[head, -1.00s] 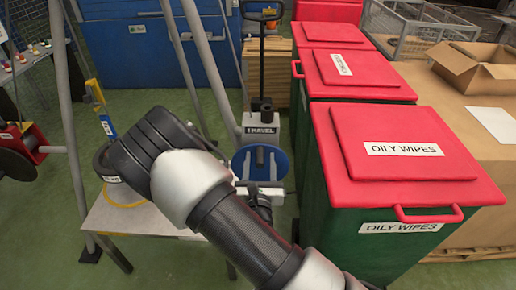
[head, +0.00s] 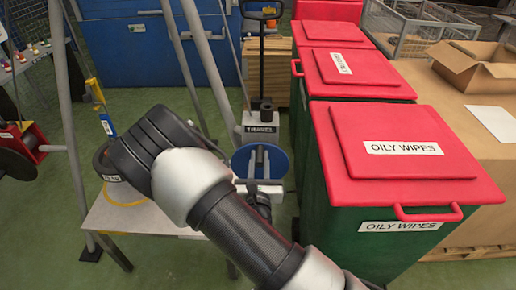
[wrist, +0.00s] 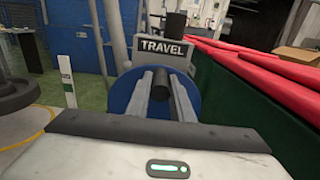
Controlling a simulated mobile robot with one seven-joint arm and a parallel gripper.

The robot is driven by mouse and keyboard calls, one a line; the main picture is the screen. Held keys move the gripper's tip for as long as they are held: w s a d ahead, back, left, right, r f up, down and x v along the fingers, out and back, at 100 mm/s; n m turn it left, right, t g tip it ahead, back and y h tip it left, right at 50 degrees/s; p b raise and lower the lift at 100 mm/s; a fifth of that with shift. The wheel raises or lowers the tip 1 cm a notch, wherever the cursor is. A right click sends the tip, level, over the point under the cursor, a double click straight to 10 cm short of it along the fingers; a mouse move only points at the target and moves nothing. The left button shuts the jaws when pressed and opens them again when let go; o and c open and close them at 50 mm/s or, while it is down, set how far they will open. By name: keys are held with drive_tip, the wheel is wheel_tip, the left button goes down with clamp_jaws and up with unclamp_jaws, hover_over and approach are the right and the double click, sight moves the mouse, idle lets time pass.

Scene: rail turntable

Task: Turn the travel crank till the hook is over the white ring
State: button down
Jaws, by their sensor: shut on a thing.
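The travel crank is a blue disc (head: 283,160) with a black upright handle, below a grey box labelled TRAVEL (head: 259,131). In the wrist view the blue disc (wrist: 194,90) stands straight ahead and the dark handle (wrist: 160,78) shows between my fingers. My gripper (head: 259,160) is shut on the handle; it also shows in the wrist view (wrist: 161,96). I cannot make out the hook or a white ring for certain. My own arm hides part of the grey table.
Green bins with red lids (head: 415,145) stand close on the right of the crank. A grey table (head: 140,217) with a yellow ring marking is at left, near slanted grey posts (head: 67,100). A blue-and-yellow upright (head: 104,112) stands behind it.

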drive_tip(key=shift+a+f, duration=0.15)
drive_tip(key=shift+a, duration=0.6)
drive_tip(key=shift+a+f, duration=0.1)
drive_tip(key=shift+a, duration=0.7)
drive_tip(key=shift+d, duration=0.2)
